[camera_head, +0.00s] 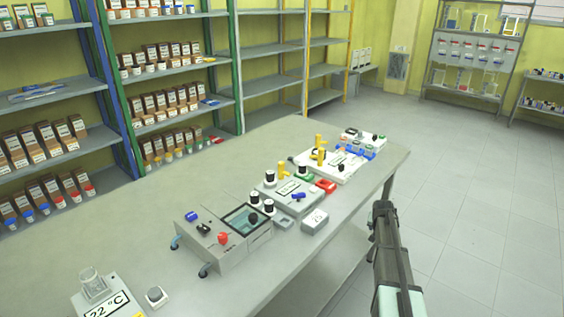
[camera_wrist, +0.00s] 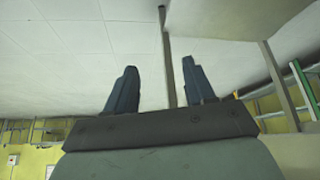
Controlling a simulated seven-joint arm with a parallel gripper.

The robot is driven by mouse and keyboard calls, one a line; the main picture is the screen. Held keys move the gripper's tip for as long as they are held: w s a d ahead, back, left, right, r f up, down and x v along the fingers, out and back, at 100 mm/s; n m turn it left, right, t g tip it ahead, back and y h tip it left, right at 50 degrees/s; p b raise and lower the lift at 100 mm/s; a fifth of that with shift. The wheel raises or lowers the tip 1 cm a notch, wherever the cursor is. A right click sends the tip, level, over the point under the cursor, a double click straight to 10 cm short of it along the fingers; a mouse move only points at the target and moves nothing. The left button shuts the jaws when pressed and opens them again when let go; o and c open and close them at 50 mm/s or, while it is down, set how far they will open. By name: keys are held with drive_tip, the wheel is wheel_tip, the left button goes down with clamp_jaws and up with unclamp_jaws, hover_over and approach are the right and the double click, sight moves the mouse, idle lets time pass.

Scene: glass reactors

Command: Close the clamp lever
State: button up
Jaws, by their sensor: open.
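Several small devices stand in a row along the grey table. I cannot tell which part is the clamp lever. My gripper (camera_head: 382,212) is off the table's right edge, apart from the devices. In the wrist view my gripper (camera_wrist: 159,82) is open, with nothing between its fingers.
The table (camera_head: 135,220) has bare room on its left side. Shelves with boxes and jars (camera_head: 165,100) line the left wall. Open floor (camera_head: 480,200) lies right.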

drive_tip(key=w+d+r+t+h, duration=0.1)
drive_tip(key=w+d+r, duration=0.3)
drive_tip(key=r, duration=0.5)
drive_tip(key=w+d+r+t, duration=0.1)
drive_tip(key=w+d+r, duration=0.35)
drive_tip(key=r, duration=0.45)
drive_tip(key=shift+n+y, duration=0.8)
drive_tip(key=w+a+r, duration=0.1)
drive_tip(key=a+r, duration=0.1)
drive_tip(key=a, duration=0.2)
drive_tip(key=w+a+r, duration=0.1)
drive_tip(key=a+r, duration=0.1)
drive_tip(key=a, duration=0.3)
drive_tip(key=w+a+r, duration=0.1)
drive_tip(key=a+r, duration=0.1)
drive_tip(key=a, duration=0.2)
drive_tip(key=shift+a, duration=0.25)
drive_tip(key=a+r+n+y, duration=0.15)
drive_tip(key=a+r, duration=0.35)
drive_tip(key=a, duration=0.6)
drive_tip(key=n+g+y, duration=0.3)
drive_tip(key=n, duration=0.3)
approach(281, 163)
drive_tip(key=x, duration=0.8)
drive_tip(key=shift+w+f, duration=0.2)
drive_tip(key=shift+f, duration=0.1)
drive_tip(key=shift+c, duration=0.3)
clamp_jaws()
